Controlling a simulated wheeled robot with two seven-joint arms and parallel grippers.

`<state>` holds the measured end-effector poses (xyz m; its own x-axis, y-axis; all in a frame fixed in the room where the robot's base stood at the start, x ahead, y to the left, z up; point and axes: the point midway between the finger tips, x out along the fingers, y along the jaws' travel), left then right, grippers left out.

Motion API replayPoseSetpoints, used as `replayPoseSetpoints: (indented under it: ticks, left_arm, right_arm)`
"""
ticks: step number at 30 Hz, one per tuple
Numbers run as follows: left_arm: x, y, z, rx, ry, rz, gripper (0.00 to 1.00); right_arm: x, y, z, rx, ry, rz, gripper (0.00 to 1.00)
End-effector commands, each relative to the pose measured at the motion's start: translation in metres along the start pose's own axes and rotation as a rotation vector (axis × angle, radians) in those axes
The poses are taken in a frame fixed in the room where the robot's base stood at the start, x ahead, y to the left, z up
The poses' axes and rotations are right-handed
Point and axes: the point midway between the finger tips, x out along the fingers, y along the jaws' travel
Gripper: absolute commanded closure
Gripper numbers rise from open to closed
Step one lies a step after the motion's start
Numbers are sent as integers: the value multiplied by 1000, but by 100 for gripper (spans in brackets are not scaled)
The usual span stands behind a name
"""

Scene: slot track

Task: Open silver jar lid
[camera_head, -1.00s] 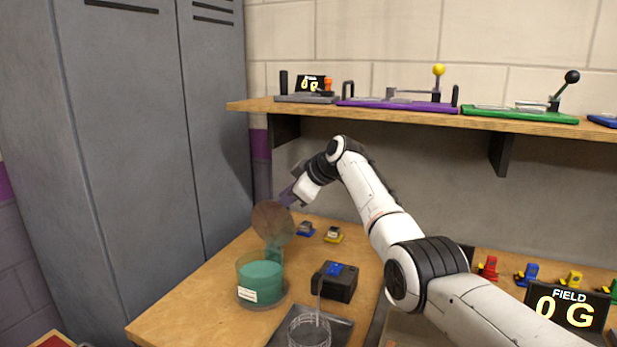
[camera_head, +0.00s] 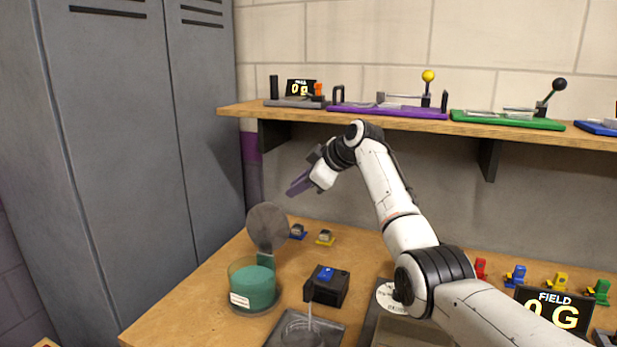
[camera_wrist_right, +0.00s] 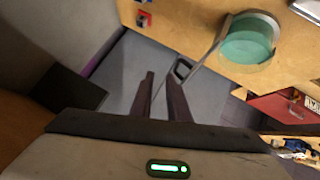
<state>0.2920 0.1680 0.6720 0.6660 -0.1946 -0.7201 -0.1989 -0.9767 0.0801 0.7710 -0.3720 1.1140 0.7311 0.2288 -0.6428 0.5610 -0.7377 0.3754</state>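The jar (camera_head: 252,289) is a clear glass container with teal contents and a white label, standing on the wooden table at the left. Its round silver lid (camera_head: 267,227) stands upright, tipped open at the back of the jar. In the right wrist view the jar (camera_wrist_right: 248,41) is at the upper right, and the lid shows nearly edge-on. My right gripper (camera_head: 291,191) is above and to the right of the lid, apart from it in the head view. In the right wrist view its two fingers (camera_wrist_right: 160,82) are parted with nothing between them. My left gripper is not in view.
Grey lockers (camera_head: 115,160) rise at the left. A wooden shelf (camera_head: 229,109) with lever devices runs above the table. A black box with a blue top (camera_head: 327,287) stands right of the jar. Small blue (camera_head: 298,232) and yellow (camera_head: 325,238) pieces sit behind.

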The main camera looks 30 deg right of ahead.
Motion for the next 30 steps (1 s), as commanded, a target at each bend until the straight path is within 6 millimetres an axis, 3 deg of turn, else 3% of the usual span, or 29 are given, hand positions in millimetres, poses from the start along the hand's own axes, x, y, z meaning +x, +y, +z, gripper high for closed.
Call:
replayPoseSetpoints:
  ticks: [12,30]
  left_arm:
    - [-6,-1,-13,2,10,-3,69]
    - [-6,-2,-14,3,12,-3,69]
  right_arm:
    - [-28,13,6,6,-3,1,85]
    - [-30,13,7,6,-4,-1,85]
